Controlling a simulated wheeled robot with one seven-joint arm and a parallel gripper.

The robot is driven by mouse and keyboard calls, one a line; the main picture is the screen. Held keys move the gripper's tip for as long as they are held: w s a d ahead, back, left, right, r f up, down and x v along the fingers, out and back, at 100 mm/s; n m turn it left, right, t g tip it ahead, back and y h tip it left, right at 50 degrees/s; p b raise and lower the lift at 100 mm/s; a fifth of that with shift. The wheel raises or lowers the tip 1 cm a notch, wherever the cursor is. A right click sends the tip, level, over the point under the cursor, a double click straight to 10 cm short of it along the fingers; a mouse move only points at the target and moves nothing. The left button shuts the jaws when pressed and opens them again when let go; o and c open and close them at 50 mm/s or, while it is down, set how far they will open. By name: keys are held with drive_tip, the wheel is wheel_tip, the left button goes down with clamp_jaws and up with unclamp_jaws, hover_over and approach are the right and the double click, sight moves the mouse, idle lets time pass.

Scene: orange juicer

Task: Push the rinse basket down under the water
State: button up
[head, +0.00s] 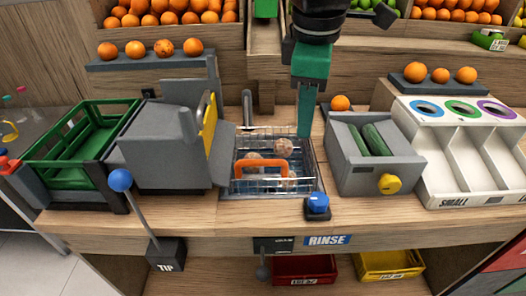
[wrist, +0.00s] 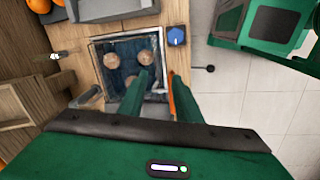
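The rinse basket (head: 240,184) is a wire basket with an orange handle (head: 262,164) at its front, sitting in a water basin in the counter. Several brownish, dirty-looking oranges (head: 283,147) lie in it. The wrist view shows the basket (wrist: 98,52) from above with the fruit, and a strip of orange handle (wrist: 171,88) beside the right finger. My green gripper (head: 304,132) points down over the basket's back right corner. In the wrist view my gripper (wrist: 160,77) has a gap between its fingers and holds nothing visible. Whether the fingertips touch the basket is unclear.
A tap (head: 247,108) rises behind the basin. A blue-knobbed TIP lever (head: 121,181) stands at front left.

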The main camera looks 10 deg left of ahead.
sight(261, 162)
drive_tip(key=s+a+r+n, duration=0.1)
drive_tip(key=s+a+n, duration=0.25)
drive_tip(key=a, duration=0.45)
drive_tip(key=shift+y, duration=0.3)
drive_tip(key=f, duration=0.6)
drive_tip(key=w+f, duration=0.1)
drive_tip(key=f, duration=0.3)
drive_tip(key=shift+w+f, duration=0.1)
clamp_jaws()
